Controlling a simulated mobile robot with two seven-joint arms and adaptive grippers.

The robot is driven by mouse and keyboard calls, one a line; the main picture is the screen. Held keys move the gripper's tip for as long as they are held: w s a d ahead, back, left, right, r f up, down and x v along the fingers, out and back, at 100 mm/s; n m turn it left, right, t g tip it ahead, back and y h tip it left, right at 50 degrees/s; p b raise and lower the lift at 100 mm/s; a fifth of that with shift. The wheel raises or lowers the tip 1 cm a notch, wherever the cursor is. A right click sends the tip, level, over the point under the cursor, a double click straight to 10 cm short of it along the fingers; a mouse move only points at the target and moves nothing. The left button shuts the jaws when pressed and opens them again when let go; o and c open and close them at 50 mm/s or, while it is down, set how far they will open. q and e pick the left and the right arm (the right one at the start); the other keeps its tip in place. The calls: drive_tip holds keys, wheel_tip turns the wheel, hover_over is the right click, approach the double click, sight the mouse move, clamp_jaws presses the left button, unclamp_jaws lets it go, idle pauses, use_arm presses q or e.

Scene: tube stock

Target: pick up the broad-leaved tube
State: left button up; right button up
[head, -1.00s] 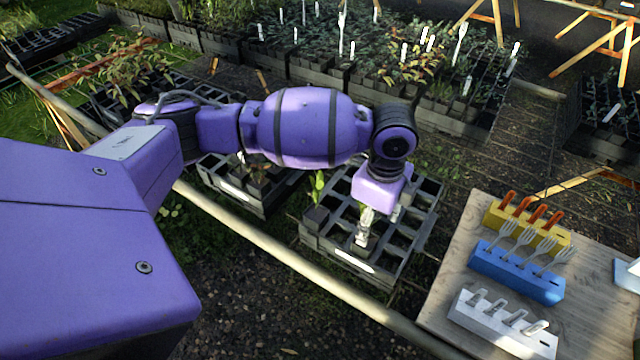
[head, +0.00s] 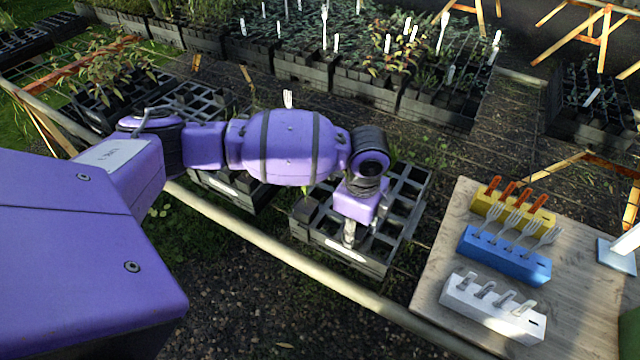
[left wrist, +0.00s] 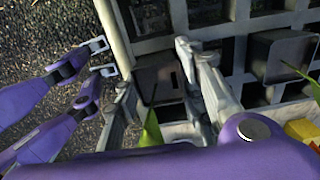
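My left gripper (head: 349,233) is low over the near side of a black cell tray (head: 375,268). In the left wrist view its two grey fingers (left wrist: 167,98) stand apart. A dark square tube top (left wrist: 160,82) lies between them. A broad pointed green leaf (left wrist: 150,130) rises between the fingers, nearer the palm. Whether the fingers touch the tube I cannot tell. A second dark tube (left wrist: 283,55) stands to the right, with another green leaf (left wrist: 302,76) near it. In the head view the wrist hides the plants in the tray.
A wooden board (head: 432,290) at right carries a yellow rack (head: 512,217), a blue rack (head: 505,257) and a white rack (head: 490,308). A pale rail (head: 290,267) runs along the tray's near side. Planted crates (head: 365,92) fill the back. Gravel lies in front.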

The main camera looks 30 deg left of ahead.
use_arm(q)
drive_tip(key=shift+w+r, duration=0.15)
clamp_jaws()
